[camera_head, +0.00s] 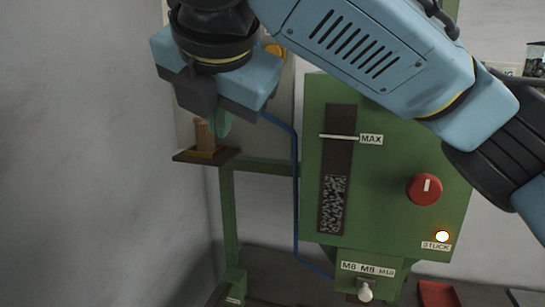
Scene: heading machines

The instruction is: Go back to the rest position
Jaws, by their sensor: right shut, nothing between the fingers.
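My right arm comes in from the right edge across the top of the view. Its right gripper (221,122) points down at the upper left, shut and empty. The tip is just right of a brown wooden handle (203,137) on a small dark shelf (184,157); I cannot tell whether they touch. My left gripper is not in view.
A green machine panel (395,195) stands right of the gripper, with a MAX level window (333,200), a red knob (425,189) and a lit STUCK lamp (442,237). A white-tipped lever (365,292) is below. A grey wall fills the left.

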